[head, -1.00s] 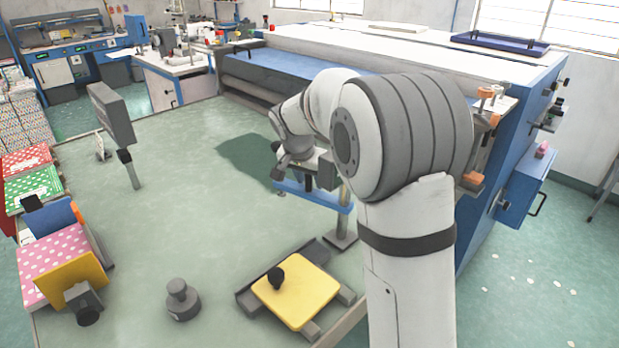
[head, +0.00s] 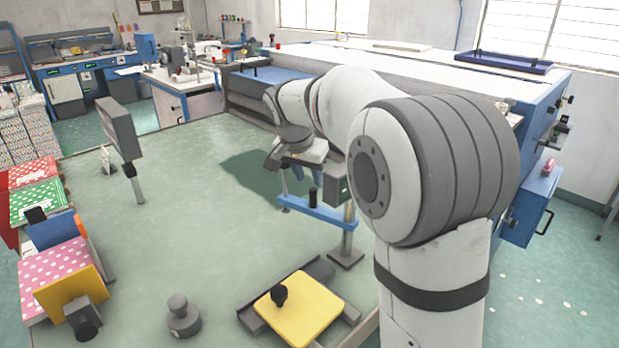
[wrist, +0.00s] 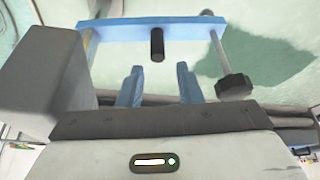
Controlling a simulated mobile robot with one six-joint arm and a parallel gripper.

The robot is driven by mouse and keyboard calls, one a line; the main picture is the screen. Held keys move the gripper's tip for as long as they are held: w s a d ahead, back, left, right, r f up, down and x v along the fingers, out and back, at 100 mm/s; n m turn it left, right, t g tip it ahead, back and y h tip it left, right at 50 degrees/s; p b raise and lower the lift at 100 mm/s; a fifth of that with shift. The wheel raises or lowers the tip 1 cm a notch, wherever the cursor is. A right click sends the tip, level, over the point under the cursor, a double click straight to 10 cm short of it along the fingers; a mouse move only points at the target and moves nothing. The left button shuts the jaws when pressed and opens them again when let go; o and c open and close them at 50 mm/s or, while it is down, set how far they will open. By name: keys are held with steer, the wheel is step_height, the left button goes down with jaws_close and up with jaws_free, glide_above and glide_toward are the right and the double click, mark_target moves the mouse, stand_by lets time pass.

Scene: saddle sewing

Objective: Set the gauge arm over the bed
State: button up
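The gauge arm is a blue bar (head: 318,212) on a metal post with a dark foot, standing on the green table. In the wrist view the blue bar (wrist: 192,29) crosses the top, with a black peg (wrist: 157,45) at its middle and a black knob (wrist: 235,87) on a rod at right. My gripper (wrist: 159,84) is open and empty; its two blue fingers point at the bar, the peg lying beyond the gap between them. In the head view my gripper (head: 302,178) hangs just above the bar. I cannot tell which part is the bed.
A yellow plate (head: 305,315) with a black knob sits on a grey base at the front. A grey round weight (head: 183,318) stands left of it. A grey panel on a post (head: 120,130) and patterned stacks (head: 55,275) are at left. The middle table is clear.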

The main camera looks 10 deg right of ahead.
steer(key=shift+w+d+r, duration=0.15)
steer(key=shift+w, duration=0.15)
steer(key=shift+c, duration=0.8)
steer(key=w+d+g+p, duration=0.1)
steer(key=w+d+g+y+p, duration=0.1)
steer(key=w, duration=0.1)
steer(key=w+d+r+m+p, duration=0.1)
steer(key=w, duration=0.1)
steer(key=shift+w+g+y+p, duration=0.25)
steer(key=shift+g+y+p, duration=0.05)
steer(key=shift+g+p, duration=0.1)
jaws_close()
steer(key=w+d+g+y+p, duration=0.2)
steer(key=w+d+p, duration=0.1)
steer(key=w, duration=0.1)
steer(key=s+a+f+y+p, duration=0.1)
steer(key=s+a+f+p, duration=0.1)
steer(key=f, duration=0.7)
steer(key=s+a, duration=0.1)
steer(key=s, duration=0.1)
steer(key=shift+s+a+f+g, duration=0.2)
steer(key=shift+s+f+g, duration=0.1)
steer(key=shift+s+f, duration=0.1)
steer(key=shift+s+n, duration=0.1)
steer(key=shift+n, duration=0.2)
